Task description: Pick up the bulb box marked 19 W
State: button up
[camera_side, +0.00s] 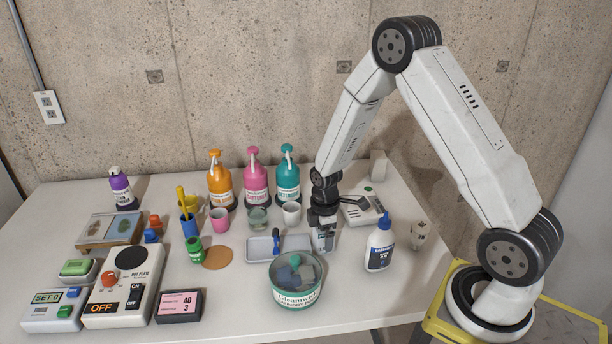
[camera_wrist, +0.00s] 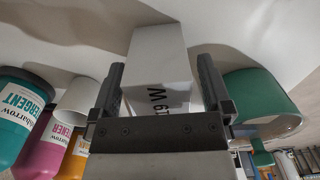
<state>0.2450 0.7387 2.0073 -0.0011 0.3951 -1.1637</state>
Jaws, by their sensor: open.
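The white bulb box (camera_wrist: 158,52) stands between the two fingers of my gripper (camera_wrist: 161,66) in the wrist view.
Cups and pump bottles (camera_side: 255,180) stand behind left. The front right of the table is clear.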

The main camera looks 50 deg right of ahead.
dwell(0.3)
jog(key=c, duration=1.2)
jog(key=shift+r, duration=0.15)
jog(key=shift+c, duration=0.2)
jog(key=shift+r, duration=4.9)
